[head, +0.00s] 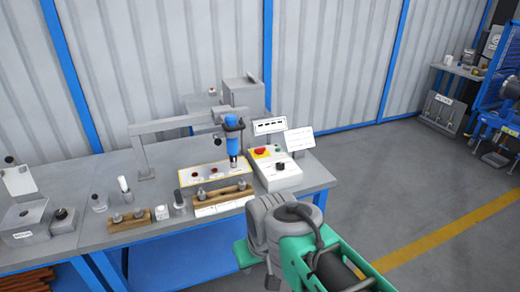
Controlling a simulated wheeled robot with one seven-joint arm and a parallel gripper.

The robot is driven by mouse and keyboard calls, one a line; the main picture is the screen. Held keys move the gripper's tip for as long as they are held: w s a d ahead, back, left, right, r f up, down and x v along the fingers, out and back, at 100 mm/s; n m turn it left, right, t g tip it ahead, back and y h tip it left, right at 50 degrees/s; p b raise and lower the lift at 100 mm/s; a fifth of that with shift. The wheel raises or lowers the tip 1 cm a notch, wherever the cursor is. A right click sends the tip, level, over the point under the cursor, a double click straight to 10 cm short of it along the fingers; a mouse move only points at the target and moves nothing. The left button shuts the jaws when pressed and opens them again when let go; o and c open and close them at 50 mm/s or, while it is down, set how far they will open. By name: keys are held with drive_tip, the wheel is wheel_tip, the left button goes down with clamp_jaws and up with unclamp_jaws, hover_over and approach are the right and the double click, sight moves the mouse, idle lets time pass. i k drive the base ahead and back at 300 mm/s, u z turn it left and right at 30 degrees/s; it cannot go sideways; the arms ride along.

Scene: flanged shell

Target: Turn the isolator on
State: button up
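A white control box (284,180) sits at the right end of the workbench. On its top is a black knob (282,168), which looks like the isolator switch. Its on or off position is too small to read. A red button on a yellow plate (261,152) is at the box's back left. My grey and green arm reaches in from the bottom right, and its grey joint is below the box in the picture. My gripper does not show, so whether it is open or shut is hidden.
The workbench (318,178) carries a blue tool (233,135) on a grey arm, wooden blocks (222,194) with metal parts, and small bottles. Two white signs (299,139) stand behind the control box. Open floor (400,190) lies to the right.

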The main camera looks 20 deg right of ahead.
sight(260, 151)
drive_tip(key=z, duration=1.55)
drive_tip(key=i, duration=1.7)
drive_tip(key=u, duration=3.25)
drive_tip(key=i, duration=0.5)
drive_tip(key=z, duration=0.1)
